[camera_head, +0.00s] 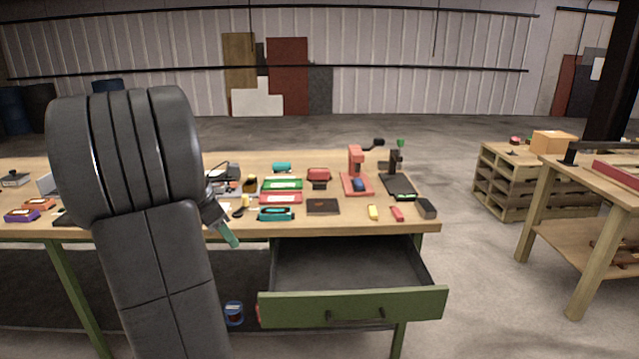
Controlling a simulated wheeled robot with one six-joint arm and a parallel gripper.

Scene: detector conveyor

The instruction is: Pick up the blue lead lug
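No thing is plainly recognisable as the blue lead lug. A small dark-blue piece (359,184) sits at the base of a red stand (355,165) on the workbench. My gripper (222,222) shows only partly past my dark arm, at the bench's front edge, left of the dark-blue piece. A teal-green piece (229,235) shows at its end; I cannot tell whether it is held or a fingertip. The finger opening is not clear.
The workbench (330,226) carries several small coloured parts and cases. A green-fronted drawer (350,306) stands open and looks empty. A black stand (397,178) is right of the red one.

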